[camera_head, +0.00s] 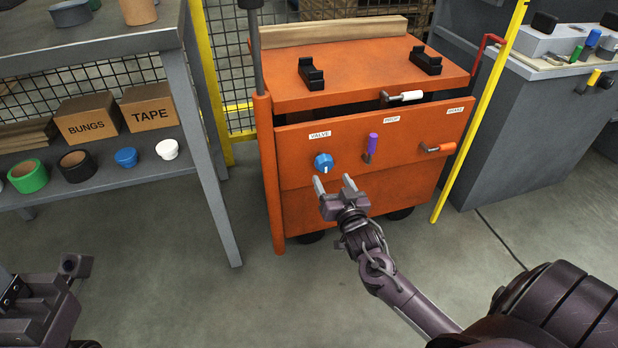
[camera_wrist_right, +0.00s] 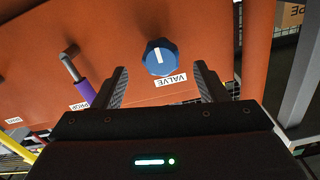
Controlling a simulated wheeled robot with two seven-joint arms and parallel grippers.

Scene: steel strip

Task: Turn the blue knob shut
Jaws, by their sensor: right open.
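The blue knob (camera_head: 324,162) sits on the front panel of the orange cart (camera_head: 290,215), under a VALVE label (camera_head: 320,134). It has a white pointer line, which stands near upright in the head view. In the right wrist view the knob (camera_wrist_right: 160,57) lies between and beyond my right gripper's fingers (camera_wrist_right: 160,88). My right gripper (camera_head: 334,184) is open and empty, just in front of and slightly below the knob, with no contact visible. My left gripper (camera_head: 60,275) is only partly in view at the lower left, away from the cart; its jaw state is unclear.
A purple-handled PROP lever (camera_head: 371,146) and an orange-handled lever (camera_head: 438,148) are on the same panel, right of the knob. A grey shelf table (camera_head: 110,45) stands left, a grey cabinet (camera_head: 520,130) right. Yellow posts flank the cart. The floor in front is clear.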

